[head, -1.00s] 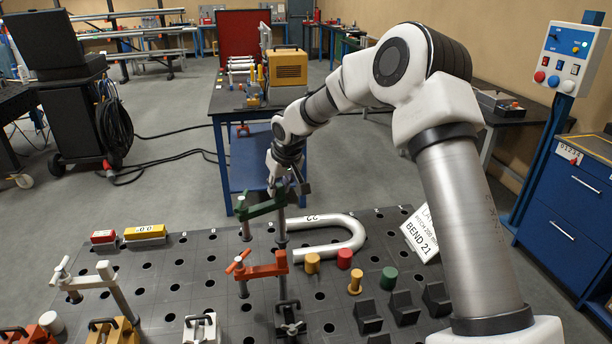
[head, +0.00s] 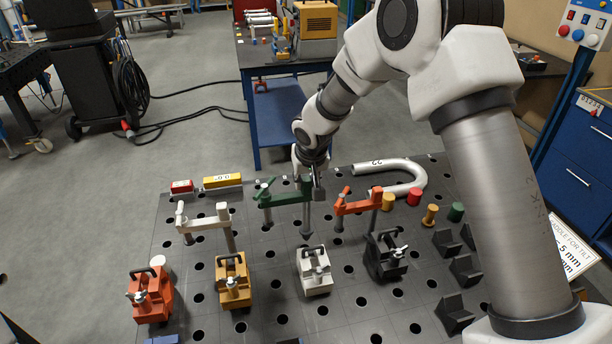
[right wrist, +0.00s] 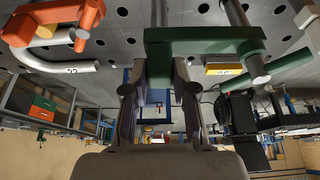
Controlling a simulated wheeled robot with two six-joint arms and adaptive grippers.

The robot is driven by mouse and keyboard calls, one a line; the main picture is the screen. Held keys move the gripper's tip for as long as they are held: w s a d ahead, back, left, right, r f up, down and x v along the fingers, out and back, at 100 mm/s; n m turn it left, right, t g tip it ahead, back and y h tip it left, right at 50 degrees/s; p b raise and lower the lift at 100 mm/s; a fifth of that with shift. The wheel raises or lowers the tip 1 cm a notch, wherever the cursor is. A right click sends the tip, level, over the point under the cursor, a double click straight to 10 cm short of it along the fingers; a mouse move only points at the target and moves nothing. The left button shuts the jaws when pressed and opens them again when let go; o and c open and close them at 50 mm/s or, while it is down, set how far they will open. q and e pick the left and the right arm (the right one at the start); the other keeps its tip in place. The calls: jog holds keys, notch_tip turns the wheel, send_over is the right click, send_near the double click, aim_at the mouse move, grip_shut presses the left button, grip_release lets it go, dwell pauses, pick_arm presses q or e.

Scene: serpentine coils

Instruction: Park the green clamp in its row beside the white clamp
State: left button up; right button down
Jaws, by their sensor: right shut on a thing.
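The green clamp (head: 288,198) is upright over the perforated table, between the white clamp (head: 205,222) on its left and the orange-red clamp (head: 358,206) on its right. My right gripper (head: 309,186) is shut on the green clamp at its post end. The post's pointed lower end shows, apparently just above the plate; the exact gap is unclear. In the right wrist view, the green clamp (right wrist: 210,48) crosses in front of my fingers, with the orange-red clamp (right wrist: 62,22) at upper left. The white clamp stands upright on the table. My left gripper is not in view.
A row of block-shaped clamps in red (head: 150,295), ochre (head: 232,282), white (head: 314,272) and black (head: 384,258) stands in front. A bent pipe (head: 410,170) lies behind right, near coloured pegs (head: 430,214). Red and yellow blocks (head: 222,182) lie at the back left.

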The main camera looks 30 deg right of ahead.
jog(key=shift+w+a+f+b, duration=0.1)
jog(key=shift+a+f+b, duration=0.15)
jog(key=shift+f, duration=0.5)
jog(key=shift+a+f+b, duration=0.3)
jog(key=shift+d, duration=0.3)
jog(key=shift+a+f, duration=0.1)
jog(key=shift+a, duration=0.2)
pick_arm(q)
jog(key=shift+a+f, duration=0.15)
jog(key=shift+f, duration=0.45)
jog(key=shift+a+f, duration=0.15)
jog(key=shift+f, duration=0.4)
pick_arm(e)
jog(key=shift+d, duration=0.1)
